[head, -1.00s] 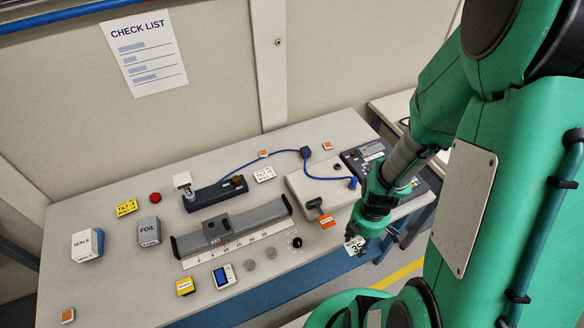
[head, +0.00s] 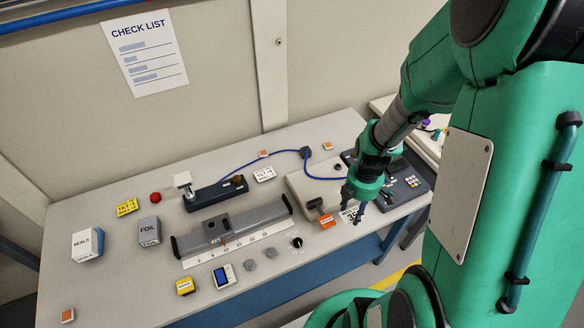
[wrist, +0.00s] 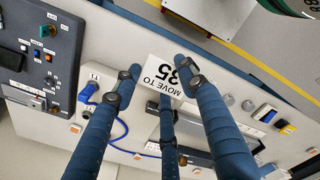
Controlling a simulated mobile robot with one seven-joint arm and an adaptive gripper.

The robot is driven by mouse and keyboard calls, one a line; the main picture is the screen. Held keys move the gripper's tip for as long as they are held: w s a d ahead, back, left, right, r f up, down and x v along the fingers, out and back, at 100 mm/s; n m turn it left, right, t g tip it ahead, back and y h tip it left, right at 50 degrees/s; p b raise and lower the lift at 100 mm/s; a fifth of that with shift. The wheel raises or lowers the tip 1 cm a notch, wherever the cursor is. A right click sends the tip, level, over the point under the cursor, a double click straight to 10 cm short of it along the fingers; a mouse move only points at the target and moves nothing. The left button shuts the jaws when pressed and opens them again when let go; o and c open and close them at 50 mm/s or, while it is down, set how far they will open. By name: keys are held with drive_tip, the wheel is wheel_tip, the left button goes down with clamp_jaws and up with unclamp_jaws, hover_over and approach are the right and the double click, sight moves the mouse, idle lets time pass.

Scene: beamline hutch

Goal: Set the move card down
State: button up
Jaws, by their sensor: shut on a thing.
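The move card is a small white card reading "MOVE TO" and "35" in the wrist view (wrist: 165,78). My gripper (head: 358,205) is shut on the card, and its blue fingers (wrist: 168,90) show around the card in the wrist view. In the head view the card (head: 349,215) shows just below the fingertips, over the right front part of the table (head: 110,290). I cannot tell whether the card touches the tabletop. Part of its number is hidden behind a finger.
A control panel (head: 405,185) lies to the right. The table's front left is mostly clear.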

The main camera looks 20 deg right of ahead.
drive_tip(key=w+d, duration=0.2)
drive_tip(key=w, duration=1)
hover_over(294, 166)
drive_tip(key=shift+w+f+b, duration=0.15)
drive_tip(key=shift+f+b, duration=0.2)
drive_tip(key=shift+f, duration=2.6)
drive_tip(key=shift+f+b, duration=0.35)
drive_tip(key=shift+f, duration=2.75)
drive_tip(key=shift+f, duration=0.15)
drive_tip(key=shift+f, duration=1.75)
